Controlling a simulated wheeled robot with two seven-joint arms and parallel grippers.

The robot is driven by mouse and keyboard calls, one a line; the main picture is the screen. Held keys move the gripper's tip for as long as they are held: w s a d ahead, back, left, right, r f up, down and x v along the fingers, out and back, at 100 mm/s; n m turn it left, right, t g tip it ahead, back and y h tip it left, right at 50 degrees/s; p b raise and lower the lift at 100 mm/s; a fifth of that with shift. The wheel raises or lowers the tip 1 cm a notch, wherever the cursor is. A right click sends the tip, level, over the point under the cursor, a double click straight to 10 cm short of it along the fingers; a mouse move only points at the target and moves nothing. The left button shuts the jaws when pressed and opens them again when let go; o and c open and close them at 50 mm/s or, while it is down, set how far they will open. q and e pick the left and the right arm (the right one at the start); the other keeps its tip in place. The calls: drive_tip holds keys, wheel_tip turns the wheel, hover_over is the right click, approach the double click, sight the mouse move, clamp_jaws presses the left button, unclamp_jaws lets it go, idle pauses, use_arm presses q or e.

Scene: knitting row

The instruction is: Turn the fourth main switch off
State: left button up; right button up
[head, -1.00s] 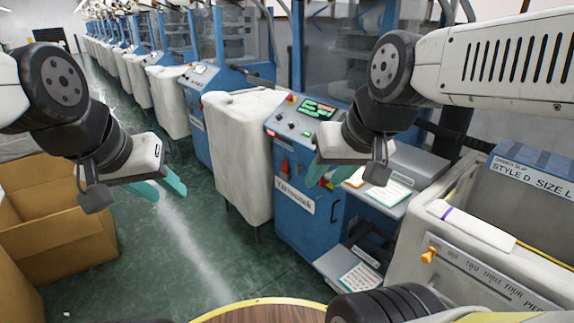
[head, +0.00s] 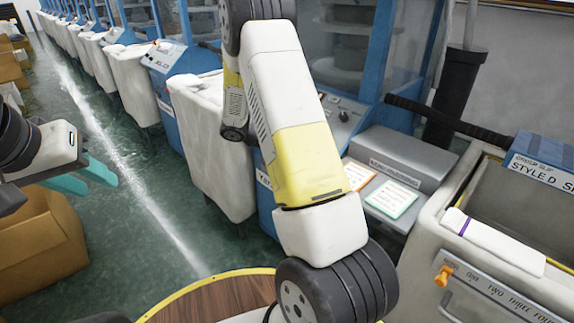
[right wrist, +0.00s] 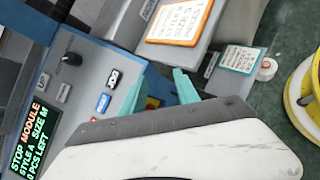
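The nearest blue knitting machine (head: 266,214) stands in the middle of the head view. My right arm hides most of its front there, so its main switch does not show. In the right wrist view, a small red and yellow part (right wrist: 152,103), perhaps the main switch, shows partly between the fingers of my right gripper (right wrist: 160,91). Those teal fingers are apart and appear empty; contact with the part cannot be told. My right gripper is hidden in the head view. My left gripper (head: 84,177) is open and empty above the floor at the left.
The machine's control panel (right wrist: 75,90) has buttons and a lit display reading "STOP MODULE". White cloth-covered bins (head: 212,140) and more machines recede to the left. A cardboard box (head: 45,250) stands at left. A grey bin (head: 425,235) with an orange pointer (head: 443,276) is at right.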

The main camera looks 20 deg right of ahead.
drive_tip(key=w+f+n+t+h, duration=0.35)
drive_tip(key=w+f+n, duration=0.2)
drive_tip(key=f, duration=0.45)
drive_tip(key=w+f+n+t+h, duration=0.2)
drive_tip(key=w+f+n+t, duration=0.3)
drive_tip(key=f+n, duration=0.3)
drive_tip(key=w+d+f+m, duration=0.1)
drive_tip(key=w+d, duration=0.1)
drive_tip(key=d, duration=0.5)
drive_tip(key=shift+w+f, duration=0.2)
drive_tip(key=shift+w, duration=0.15)
clamp_jaws()
